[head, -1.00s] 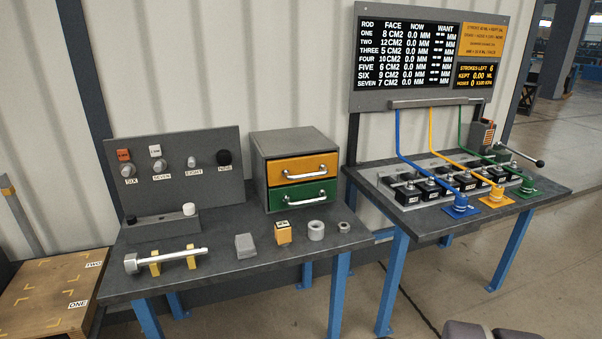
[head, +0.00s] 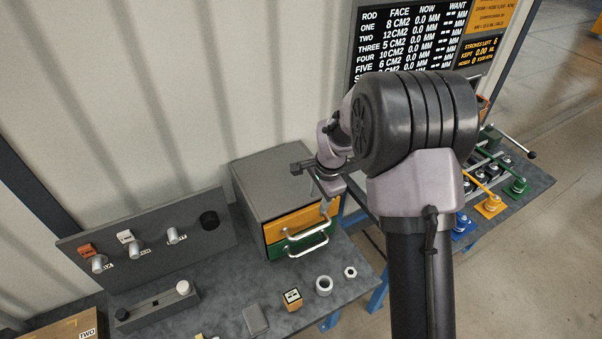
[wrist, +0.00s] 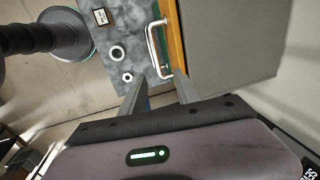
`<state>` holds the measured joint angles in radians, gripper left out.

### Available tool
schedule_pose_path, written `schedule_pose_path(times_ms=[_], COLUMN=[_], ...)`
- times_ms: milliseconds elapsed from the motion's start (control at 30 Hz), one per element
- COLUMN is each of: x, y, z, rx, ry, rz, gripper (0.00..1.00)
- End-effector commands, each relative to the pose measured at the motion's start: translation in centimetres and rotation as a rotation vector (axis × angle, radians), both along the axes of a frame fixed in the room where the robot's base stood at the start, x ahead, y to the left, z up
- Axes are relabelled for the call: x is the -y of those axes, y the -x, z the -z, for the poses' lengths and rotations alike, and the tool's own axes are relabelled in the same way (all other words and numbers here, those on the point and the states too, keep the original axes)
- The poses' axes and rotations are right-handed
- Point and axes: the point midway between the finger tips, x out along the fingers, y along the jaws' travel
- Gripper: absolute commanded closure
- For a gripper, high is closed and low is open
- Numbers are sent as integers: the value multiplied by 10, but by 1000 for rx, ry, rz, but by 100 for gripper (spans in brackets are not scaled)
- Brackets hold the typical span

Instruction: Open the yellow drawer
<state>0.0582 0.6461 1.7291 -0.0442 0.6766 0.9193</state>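The yellow drawer (head: 290,223) is the upper drawer of a grey cabinet (head: 270,172) and looks closed. Its silver bar handle shows in the wrist view (wrist: 152,42), beside the yellow front edge (wrist: 174,35). The green drawer (head: 280,249) is below it and looks closed too. My gripper (head: 326,205) is at the right end of the yellow drawer's front in the head view. In the wrist view my gripper (wrist: 160,82) is open, its two fingers apart, with the handle's near end between or just beyond the tips. I cannot tell whether they touch it.
A panel with knobs (head: 150,245) stands left of the cabinet. A second bench with couplers (head: 490,207) is at right.

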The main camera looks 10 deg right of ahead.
Motion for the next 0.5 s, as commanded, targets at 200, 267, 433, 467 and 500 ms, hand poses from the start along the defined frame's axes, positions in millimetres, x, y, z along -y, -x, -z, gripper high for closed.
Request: schedule_pose_path(times_ms=[200, 267, 433, 467, 500], x=[-2, -3, -6, -7, -7], y=[-6, -9, -18, -19, -22], z=[45, 63, 114, 123, 133], rx=[-9, -10, -7, -9, -8], ry=[-1, -1, 0, -1, -1], rz=[4, 3, 4, 4, 5], gripper=[62, 62, 62, 62, 62])
